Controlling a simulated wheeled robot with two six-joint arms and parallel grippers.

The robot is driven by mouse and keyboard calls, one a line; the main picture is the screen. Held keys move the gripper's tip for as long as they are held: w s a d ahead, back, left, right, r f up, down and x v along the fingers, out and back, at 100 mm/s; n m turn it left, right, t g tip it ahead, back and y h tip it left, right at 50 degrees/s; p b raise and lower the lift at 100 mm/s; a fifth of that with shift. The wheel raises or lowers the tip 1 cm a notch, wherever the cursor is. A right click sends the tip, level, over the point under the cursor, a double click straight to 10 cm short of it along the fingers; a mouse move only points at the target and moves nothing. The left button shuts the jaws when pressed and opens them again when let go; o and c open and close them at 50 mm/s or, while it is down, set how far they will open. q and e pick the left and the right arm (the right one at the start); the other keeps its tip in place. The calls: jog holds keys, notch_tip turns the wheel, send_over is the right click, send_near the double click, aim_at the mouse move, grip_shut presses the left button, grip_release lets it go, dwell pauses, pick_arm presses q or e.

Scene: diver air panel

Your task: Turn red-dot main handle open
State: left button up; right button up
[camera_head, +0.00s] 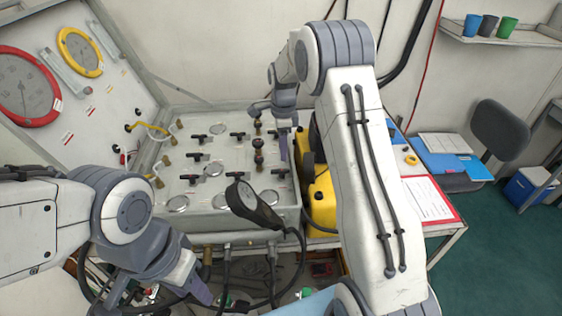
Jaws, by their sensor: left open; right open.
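The air panel (229,190) is a pale box top with several black T-shaped handles, brass fittings and round silver discs. Black handles (196,156) stand in rows across it. I cannot make out a red dot on any handle at this size. My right gripper (270,126) is open over the panel's far right corner, near the handles there; I cannot tell whether it touches one. My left gripper (158,296) is open and low, in front of the panel's near left edge, away from the handles.
The raised lid holds a red-rimmed dial (27,88) and a yellow-rimmed dial (80,51). A yellow case (320,203) stands right of the panel. Hoses hang below in front.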

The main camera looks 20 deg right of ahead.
aim_at(283, 170)
notch_tip(283, 170, down, 6)
jog(key=shift+d+r+p, duration=0.1)
jog(key=shift+p, duration=0.95)
jog(key=shift+f, duration=0.85)
grip_shut()
